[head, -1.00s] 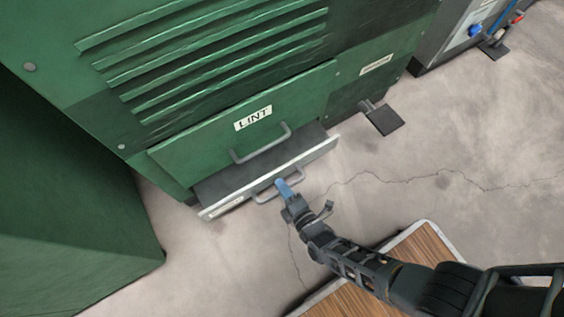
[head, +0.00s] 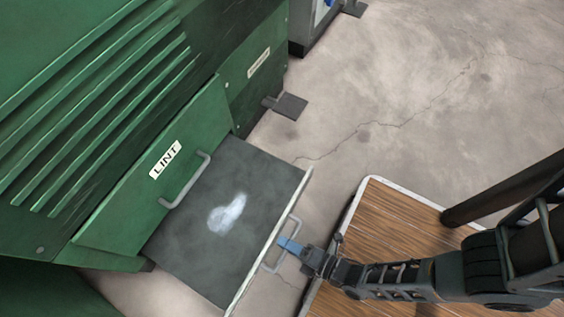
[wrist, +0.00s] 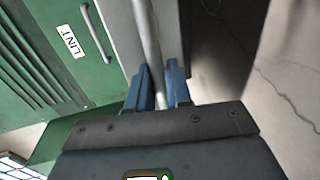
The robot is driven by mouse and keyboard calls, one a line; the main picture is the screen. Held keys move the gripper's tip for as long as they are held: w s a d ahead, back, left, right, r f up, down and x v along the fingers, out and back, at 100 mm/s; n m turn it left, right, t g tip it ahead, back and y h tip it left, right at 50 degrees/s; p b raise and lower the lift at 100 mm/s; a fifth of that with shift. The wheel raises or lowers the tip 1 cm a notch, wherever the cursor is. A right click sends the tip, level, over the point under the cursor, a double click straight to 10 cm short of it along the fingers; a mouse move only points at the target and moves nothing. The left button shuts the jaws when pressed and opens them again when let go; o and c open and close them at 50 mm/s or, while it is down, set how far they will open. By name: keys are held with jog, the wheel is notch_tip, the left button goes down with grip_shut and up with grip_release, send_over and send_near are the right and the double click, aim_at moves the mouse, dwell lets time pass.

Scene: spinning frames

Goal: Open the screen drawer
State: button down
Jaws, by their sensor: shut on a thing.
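The screen drawer (head: 200,255) is pulled well out from under the green panel marked LINT. Its flat dark screen faces up, and a whitish clump of lint (head: 227,213) lies on it. The drawer has a pale front edge with a grey bar handle (head: 268,262). My gripper (head: 290,246) has blue fingers and is shut on that handle. In the wrist view the handle bar (wrist: 149,45) runs between the two blue fingers (wrist: 160,88). The part of the bar behind the gripper body is hidden.
The green machine (head: 90,110) has louvres and a LINT panel with its own grey handle (head: 186,182). A dark foot plate (head: 287,105) sticks out at its base. My wood-topped base edge is close to the drawer front. Concrete floor (head: 420,90) is clear at upper right.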

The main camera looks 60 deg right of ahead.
jog(key=c, duration=1.2)
grip_release()
jog(key=shift+c, duration=0.2)
jog(key=p+v, duration=0.1)
jog(key=v, duration=0.6)
jog(key=shift+s, duration=0.45)
